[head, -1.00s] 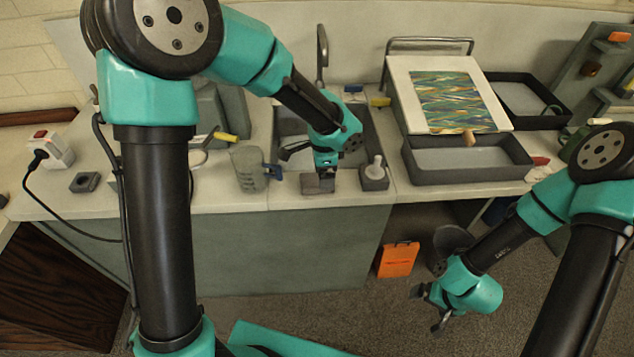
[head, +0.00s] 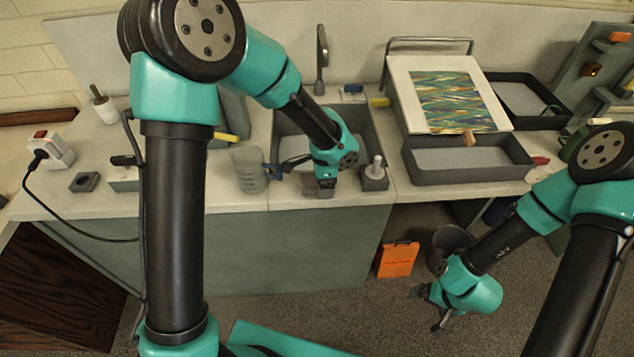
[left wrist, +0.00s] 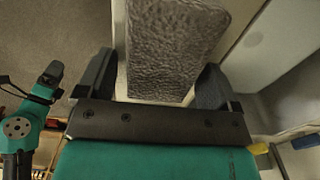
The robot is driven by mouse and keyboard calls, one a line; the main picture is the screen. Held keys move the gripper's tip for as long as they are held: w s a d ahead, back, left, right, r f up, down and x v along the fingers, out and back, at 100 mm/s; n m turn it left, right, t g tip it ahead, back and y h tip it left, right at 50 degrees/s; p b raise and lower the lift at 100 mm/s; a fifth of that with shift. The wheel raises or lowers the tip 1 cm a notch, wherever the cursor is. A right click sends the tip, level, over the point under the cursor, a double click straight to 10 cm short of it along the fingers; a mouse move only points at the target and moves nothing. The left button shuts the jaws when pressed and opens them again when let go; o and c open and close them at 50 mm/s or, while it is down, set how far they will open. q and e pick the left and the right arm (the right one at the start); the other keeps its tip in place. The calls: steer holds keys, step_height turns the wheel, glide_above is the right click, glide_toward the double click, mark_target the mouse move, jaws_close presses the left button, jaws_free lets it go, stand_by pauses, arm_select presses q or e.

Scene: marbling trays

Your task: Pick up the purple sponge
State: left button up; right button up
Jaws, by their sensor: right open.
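A dull grey block with a porous, sponge-like face (left wrist: 172,45) fills the upper middle of the left wrist view; I take it for the sponge, though it looks more grey than purple. In the head view the grey block (head: 318,193) is at the counter's front edge, mostly hidden under my left gripper (head: 325,181). In the left wrist view the fingers of my left gripper (left wrist: 155,72) stand apart on both sides of the block. A pale strip shows between the left finger and the block. My right gripper (head: 432,308) hangs open and empty in front of the counter.
A measuring jug (head: 248,170) stands left of my left gripper. A grey holder with a white-knobbed tool (head: 374,178) is close on the right. The sink (head: 362,128) lies behind. A grey tray (head: 470,172) is further right. An orange case (head: 398,259) is below the counter.

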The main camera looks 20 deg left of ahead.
arm_select(q)
steer(key=c, duration=0.6)
steer(key=shift+o, duration=0.2)
steer(key=shift+r, duration=0.1)
steer(key=shift+r, duration=1.85)
steer(key=s+d+r, duration=0.1)
steer(key=s+d, duration=0.3)
steer(key=s, duration=1.1)
steer(key=shift+s, duration=0.3)
